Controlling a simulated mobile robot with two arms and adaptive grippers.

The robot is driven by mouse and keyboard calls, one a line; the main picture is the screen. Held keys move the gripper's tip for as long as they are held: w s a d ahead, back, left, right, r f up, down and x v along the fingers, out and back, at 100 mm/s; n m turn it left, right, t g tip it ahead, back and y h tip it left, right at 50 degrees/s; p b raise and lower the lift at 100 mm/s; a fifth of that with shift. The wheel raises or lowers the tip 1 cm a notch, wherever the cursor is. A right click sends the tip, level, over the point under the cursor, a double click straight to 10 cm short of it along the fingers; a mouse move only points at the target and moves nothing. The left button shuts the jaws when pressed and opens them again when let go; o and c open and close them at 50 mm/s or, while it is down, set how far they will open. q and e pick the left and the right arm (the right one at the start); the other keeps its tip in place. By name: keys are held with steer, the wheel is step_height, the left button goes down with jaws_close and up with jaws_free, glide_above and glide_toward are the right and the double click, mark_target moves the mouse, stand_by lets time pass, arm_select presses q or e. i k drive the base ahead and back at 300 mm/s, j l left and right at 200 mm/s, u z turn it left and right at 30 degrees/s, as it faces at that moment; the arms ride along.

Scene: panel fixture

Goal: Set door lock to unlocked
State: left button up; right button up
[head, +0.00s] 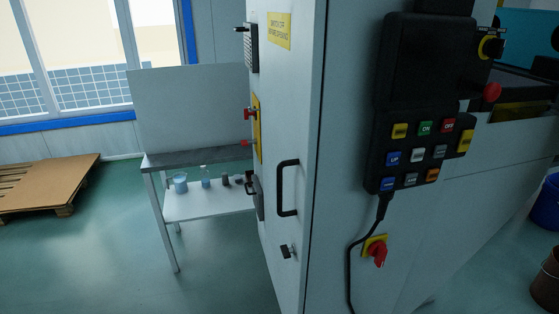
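A grey cabinet door (285,110) stands in the middle of the head view, seen at a steep angle. It has a long black handle (280,188). Below the handle is a small dark knob or latch (288,251), which looks like the door lock. It is too small to tell whether it is locked or unlocked. The door appears shut. Neither of my grippers is in view.
A black control pendant (382,150) with coloured buttons hangs on the cabinet's right face, its cable running down. A red rotary switch (379,254) on a yellow plate sits below. A table (190,158) stands behind left, a pallet (45,185) farther left. Green floor between is clear.

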mark_target(286, 253)
steer(key=z, duration=0.75)
steer(key=i+j+z, duration=0.1)
steer(key=j+z, duration=1.35)
